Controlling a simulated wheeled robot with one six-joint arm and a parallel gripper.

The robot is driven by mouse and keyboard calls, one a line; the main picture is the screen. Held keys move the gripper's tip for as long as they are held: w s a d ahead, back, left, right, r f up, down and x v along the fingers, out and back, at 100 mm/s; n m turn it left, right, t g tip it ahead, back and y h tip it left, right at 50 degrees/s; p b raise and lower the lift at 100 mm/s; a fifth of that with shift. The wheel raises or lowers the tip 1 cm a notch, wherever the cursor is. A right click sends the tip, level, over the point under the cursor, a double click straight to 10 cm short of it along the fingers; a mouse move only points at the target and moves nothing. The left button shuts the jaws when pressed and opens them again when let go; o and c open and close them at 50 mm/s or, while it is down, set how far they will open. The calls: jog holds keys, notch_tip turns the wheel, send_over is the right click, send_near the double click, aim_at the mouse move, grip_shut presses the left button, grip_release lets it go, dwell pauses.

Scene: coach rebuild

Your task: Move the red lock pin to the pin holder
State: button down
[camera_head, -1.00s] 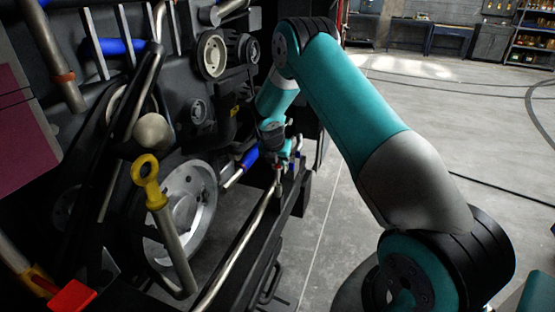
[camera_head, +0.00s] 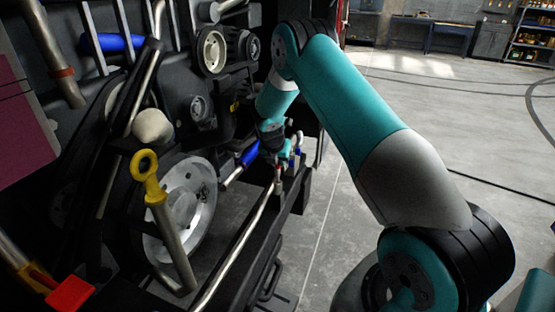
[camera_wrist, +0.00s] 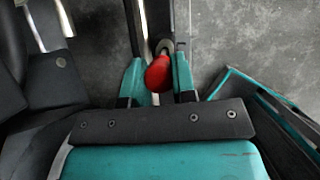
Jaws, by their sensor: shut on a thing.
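The red lock pin (camera_wrist: 158,74) shows its rounded red end between the two teal fingers of my gripper (camera_wrist: 158,78) in the wrist view. My gripper is shut on it. A grey ring-shaped part (camera_wrist: 165,47) shows just beyond the red end; I cannot tell whether it belongs to the pin or to the holder. In the head view my gripper (camera_head: 280,158) is low at the far end of a dark rail, small and partly hidden by my wrist. I cannot make out the pin holder for sure in either view.
Engine machinery with a large grey wheel (camera_head: 188,208) fills the left. A yellow-handled dipstick-like rod (camera_head: 147,172) stands in front of it. A long metal rod (camera_head: 240,245) runs beside the dark rail (camera_head: 268,228). Open concrete floor (camera_head: 480,130) lies to the right.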

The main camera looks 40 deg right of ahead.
aim_at(277, 166)
jog(key=shift+f+b, duration=0.5)
jog(key=shift+f, duration=0.6)
jog(key=shift+f+b, duration=0.6)
jog(key=shift+f, duration=0.4)
jog(key=shift+c, duration=2.3)
grip_release()
jog(key=p+v, duration=0.6)
jog(key=v, duration=0.2)
jog(key=shift+p, duration=0.3)
